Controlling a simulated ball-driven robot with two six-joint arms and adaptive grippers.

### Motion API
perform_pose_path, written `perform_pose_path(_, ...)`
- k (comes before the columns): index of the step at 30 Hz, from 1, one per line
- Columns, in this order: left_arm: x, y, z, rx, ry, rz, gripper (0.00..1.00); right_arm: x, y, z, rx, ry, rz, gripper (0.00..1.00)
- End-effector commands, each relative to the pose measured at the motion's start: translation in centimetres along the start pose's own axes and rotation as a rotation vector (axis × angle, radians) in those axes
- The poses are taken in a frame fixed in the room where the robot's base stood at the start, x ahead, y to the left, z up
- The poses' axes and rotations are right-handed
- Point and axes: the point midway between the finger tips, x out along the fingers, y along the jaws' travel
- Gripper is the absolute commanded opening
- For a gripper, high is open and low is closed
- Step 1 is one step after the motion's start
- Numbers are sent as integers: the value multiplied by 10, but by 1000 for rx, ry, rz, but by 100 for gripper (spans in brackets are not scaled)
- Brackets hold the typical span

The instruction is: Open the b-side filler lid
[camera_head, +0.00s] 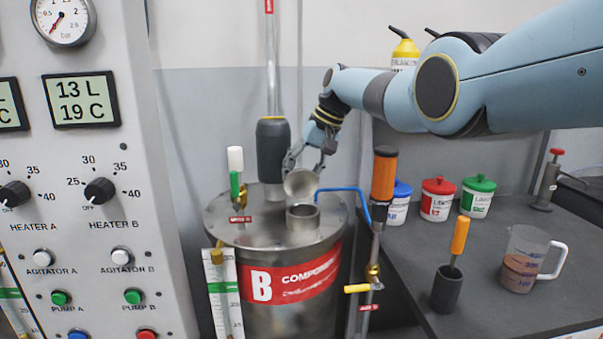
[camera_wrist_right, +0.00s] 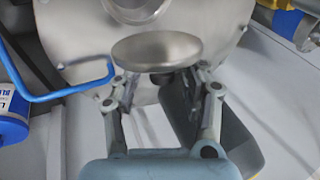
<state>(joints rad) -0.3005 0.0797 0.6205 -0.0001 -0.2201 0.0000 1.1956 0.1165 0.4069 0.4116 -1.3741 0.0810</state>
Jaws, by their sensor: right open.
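The metal tank marked B (camera_head: 258,238) stands in the middle of the head view. On its top is the short round filler neck (camera_head: 303,219), with its mouth uncovered. The round steel filler lid (camera_head: 301,183) is tilted up behind the neck. It also shows in the right wrist view as a shiny disc (camera_wrist_right: 156,50) just ahead of the fingertips. My right gripper (camera_head: 307,158) is open behind and above the lid. In the right wrist view its fingers (camera_wrist_right: 160,80) stand apart on either side below the disc; contact is unclear. My left gripper is not in view.
A grey agitator motor (camera_head: 273,150) and a blue bent pipe (camera_head: 345,190) flank the lid. The control panel (camera_head: 100,200) is left; a bench (camera_head: 400,270) with tubs and a jug (camera_head: 528,260) is right.

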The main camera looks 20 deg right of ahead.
Motion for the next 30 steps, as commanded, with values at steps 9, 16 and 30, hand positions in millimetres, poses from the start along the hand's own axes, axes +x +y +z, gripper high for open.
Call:
perform_pose_path(9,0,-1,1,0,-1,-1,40,-10,0,0,1,-2,-1,44)
perform_pose_path(16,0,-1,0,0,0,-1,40,-56,1,0,-1,3,1,44)
perform_pose_path(30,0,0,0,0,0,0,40,-119,0,0,1,-1,1,44)
